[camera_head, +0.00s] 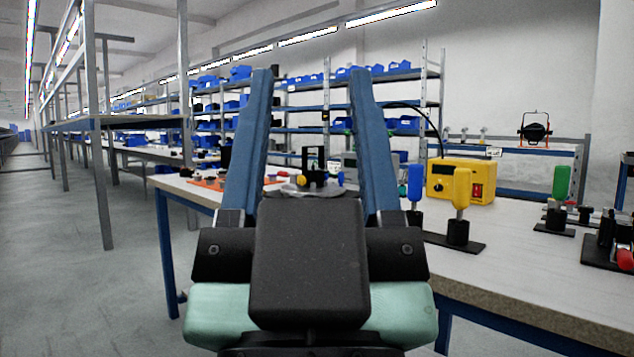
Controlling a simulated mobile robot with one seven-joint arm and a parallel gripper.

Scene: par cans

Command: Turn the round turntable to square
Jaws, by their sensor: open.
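My gripper (311,74) fills the middle of the view, its two long blue fingers pointing up and wide apart with nothing between them. Between the fingers, beyond the black palm, a grey round disc (296,190) shows on the workbench; it looks like the turntable. The palm hides its near part. A black upright fixture (313,166) stands at the disc, with a small yellow knob at its left. The disc's angle cannot be told from here. The fingers appear apart from it.
The pale workbench (520,280) runs to the right. On it stand a yellow box (462,181) with a red switch, a yellow-handled clamp (459,205), a blue-handled one (415,186) and a green-handled one (561,184). An orange mat (207,184) lies left. The floor at left is clear.

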